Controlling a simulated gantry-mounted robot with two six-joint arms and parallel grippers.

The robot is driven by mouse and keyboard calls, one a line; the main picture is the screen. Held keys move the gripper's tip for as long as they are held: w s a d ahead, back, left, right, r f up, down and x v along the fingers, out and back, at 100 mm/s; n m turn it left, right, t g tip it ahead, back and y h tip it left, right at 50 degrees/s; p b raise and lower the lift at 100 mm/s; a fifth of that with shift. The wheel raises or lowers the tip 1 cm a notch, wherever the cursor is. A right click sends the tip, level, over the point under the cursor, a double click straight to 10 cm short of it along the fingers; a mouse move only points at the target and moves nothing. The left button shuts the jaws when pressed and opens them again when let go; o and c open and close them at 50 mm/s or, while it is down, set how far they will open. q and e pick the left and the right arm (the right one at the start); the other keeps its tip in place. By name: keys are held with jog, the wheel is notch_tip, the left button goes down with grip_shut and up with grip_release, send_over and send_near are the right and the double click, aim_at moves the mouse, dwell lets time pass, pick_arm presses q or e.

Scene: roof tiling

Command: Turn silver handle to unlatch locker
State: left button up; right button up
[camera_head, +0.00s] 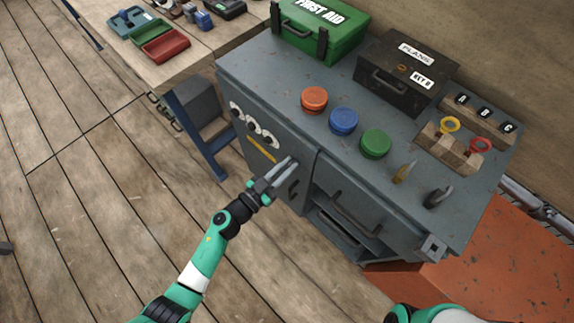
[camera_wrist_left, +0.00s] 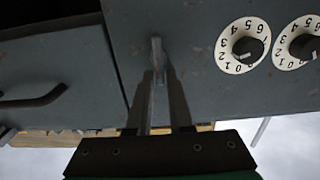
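The grey locker (camera_head: 285,140) has a front door with several white number dials and a yellow strip. Two dials (camera_wrist_left: 243,46) show at the upper right in the left wrist view. A slim silver handle (camera_wrist_left: 156,48) stands out from the door there. My left gripper (camera_head: 293,163) is at the door, below and right of the dials. In the left wrist view its fingers (camera_wrist_left: 158,72) lie on either side of the silver handle, with a narrow gap still visible. The head view hides the handle behind the fingers. My right gripper is out of view.
On the cabinet top are orange (camera_head: 314,99), blue (camera_head: 343,120) and green (camera_head: 376,143) knobs, a black box (camera_head: 400,75), a green first aid case (camera_head: 325,35) and a padlock (camera_head: 437,197). A drawer handle (camera_head: 355,214) sticks out to the right.

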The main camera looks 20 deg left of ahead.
pick_arm(q)
grip_shut()
jog(key=m, duration=0.2)
jog(key=shift+s+d+m+p, duration=0.1)
jog(key=shift+d+m+p, duration=0.2)
jog(key=shift+m, duration=0.1)
jog(key=m, duration=0.2)
jog(key=shift+d+f+m, duration=0.15)
jog(key=shift+d+m, duration=0.05)
jog(key=shift+m, duration=0.2)
jog(key=m, duration=0.2)
jog(key=shift+s+d+f+m, duration=0.1)
jog(key=shift+d+f+m, duration=0.1)
jog(key=shift+m, duration=0.2)
jog(key=m, duration=0.3)
jog(key=m+b, duration=0.1)
jog(key=shift+s+d+f, duration=0.1)
jog(key=shift+d+f, duration=0.15)
jog(key=shift+f, duration=0.15)
jog(key=shift+f+m+b, duration=0.2)
jog(key=shift+m+b, duration=0.2)
jog(key=shift+m, duration=1)
jog(key=shift+f+m+b, duration=0.2)
jog(key=shift+m+b, duration=0.2)
jog(key=shift+m, duration=1)
